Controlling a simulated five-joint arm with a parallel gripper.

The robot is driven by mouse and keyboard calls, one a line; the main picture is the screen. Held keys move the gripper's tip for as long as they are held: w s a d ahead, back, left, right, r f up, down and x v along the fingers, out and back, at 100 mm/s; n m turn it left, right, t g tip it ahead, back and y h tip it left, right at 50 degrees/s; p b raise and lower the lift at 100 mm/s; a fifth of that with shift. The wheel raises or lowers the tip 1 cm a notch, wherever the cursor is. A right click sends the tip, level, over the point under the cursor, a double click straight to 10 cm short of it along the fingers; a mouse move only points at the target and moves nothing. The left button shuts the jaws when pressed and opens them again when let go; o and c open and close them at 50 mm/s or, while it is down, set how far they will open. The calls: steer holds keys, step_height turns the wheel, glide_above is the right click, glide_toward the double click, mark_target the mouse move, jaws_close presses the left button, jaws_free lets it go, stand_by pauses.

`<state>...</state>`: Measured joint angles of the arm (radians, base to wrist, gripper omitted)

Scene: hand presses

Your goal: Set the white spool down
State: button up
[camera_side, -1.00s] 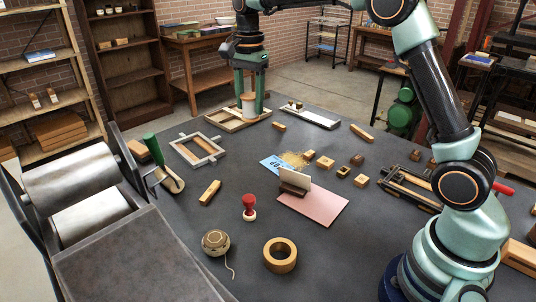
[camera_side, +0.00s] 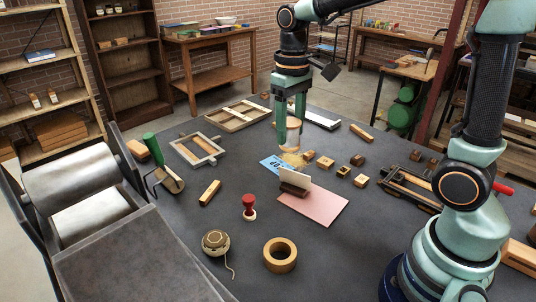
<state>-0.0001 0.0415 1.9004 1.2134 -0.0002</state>
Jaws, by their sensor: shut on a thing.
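My gripper (camera_side: 290,128) points straight down over the back middle of the table and is shut on the white spool (camera_side: 291,138). The spool stands upright between the two green fingers, with a tan wooden top and a pale body. Its lower end is just behind the blue printed card (camera_side: 273,166) and the straw-coloured bundle (camera_side: 294,160). I cannot tell whether its base touches the table (camera_side: 235,170).
A wooden frame (camera_side: 236,117) lies at the back left and a pale tray (camera_side: 322,119) at the back right. Small wooden blocks (camera_side: 325,162) lie right of the spool. A card holder (camera_side: 295,186) stands on a pink sheet (camera_side: 325,208) in front. Bare table lies left of the spool.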

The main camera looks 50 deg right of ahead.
steer(key=s+f, duration=0.3)
steer(key=shift+f, duration=0.3)
stand_by(0.3)
steer(key=w+r+m, duration=0.1)
steer(key=w+a+r+m, duration=0.1)
steer(key=w+r+m, duration=0.1)
steer(key=m, duration=0.1)
steer(key=shift+w+a, duration=0.25)
steer(key=shift+a, duration=0.05)
steer(key=shift+m, duration=0.7)
steer(key=f, duration=1.9)
steer(key=shift+w+a+f, duration=0.15)
steer(key=shift+w+a, duration=0.05)
steer(key=shift+w, duration=0.2)
steer(key=shift+f, duration=0.15)
steer(key=o, duration=1.3)
